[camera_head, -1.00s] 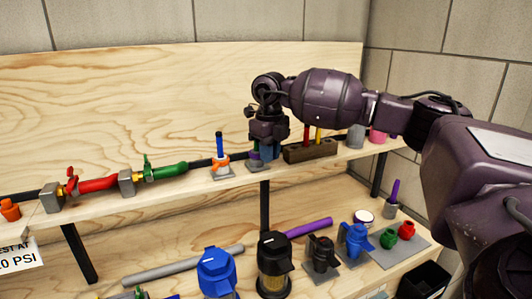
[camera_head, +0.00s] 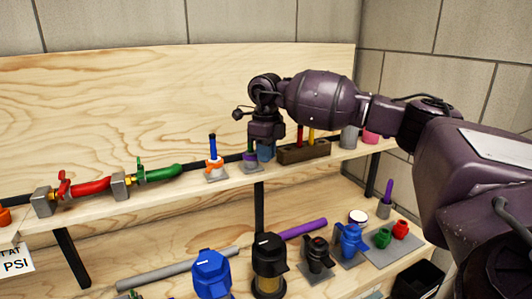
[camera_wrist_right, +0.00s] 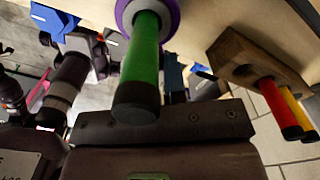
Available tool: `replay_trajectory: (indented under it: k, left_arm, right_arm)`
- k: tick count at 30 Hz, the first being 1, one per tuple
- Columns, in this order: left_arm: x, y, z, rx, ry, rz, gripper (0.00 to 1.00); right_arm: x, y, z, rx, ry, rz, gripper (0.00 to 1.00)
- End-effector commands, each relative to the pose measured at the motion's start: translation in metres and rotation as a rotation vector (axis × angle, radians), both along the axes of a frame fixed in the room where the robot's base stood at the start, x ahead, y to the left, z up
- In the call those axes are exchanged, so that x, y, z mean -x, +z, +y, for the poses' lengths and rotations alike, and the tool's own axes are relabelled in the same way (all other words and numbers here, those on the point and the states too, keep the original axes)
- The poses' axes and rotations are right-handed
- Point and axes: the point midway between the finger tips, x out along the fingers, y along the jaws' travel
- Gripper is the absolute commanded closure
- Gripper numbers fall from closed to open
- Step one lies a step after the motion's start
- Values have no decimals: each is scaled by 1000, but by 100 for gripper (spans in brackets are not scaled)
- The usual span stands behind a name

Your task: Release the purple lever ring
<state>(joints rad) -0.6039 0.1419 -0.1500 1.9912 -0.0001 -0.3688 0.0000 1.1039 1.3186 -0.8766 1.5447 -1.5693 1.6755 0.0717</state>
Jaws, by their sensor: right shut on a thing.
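The purple lever ring (camera_head: 249,158) sits around the foot of an upright green stick (camera_head: 251,144) on a grey base on the upper shelf. In the right wrist view, the purple ring (camera_wrist_right: 172,16) is partly cut off at the top edge, and the green stick (camera_wrist_right: 144,55) points toward the camera with its black tip close to my palm. My left gripper is not in view.
A brown wooden block (camera_head: 303,152) with red and yellow sticks stands close right of my gripper. A blue stick with an orange ring (camera_head: 215,165) stands left, beyond it red and green valves (camera_head: 150,172). Several fittings stand on the lower shelf. The plywood board (camera_head: 120,100) rises behind.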

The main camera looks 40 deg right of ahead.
Motion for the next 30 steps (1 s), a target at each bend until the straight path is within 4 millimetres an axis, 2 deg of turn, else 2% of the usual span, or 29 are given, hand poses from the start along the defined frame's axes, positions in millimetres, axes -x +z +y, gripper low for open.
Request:
replay_trajectory:
  k: [1,2,6,7,15,19,30]
  left_arm:
    - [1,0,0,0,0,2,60]
    - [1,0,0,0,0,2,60]
    - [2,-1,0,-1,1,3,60]
    - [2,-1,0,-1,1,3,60]
    - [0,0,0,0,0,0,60]
    - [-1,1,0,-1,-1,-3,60]
    - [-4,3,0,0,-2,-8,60]
  right_arm:
    - [-1,3,-1,0,-1,-7,100]
    - [-1,3,-1,0,-1,-7,85]
    - [-1,2,-1,0,-1,-4,63]
    - [-1,2,0,0,-1,-4,62]
    - [0,2,0,0,-1,-2,62]
    - [-1,10,0,-1,-1,-4,62]
    - [-1,74,0,0,-1,-6,62]
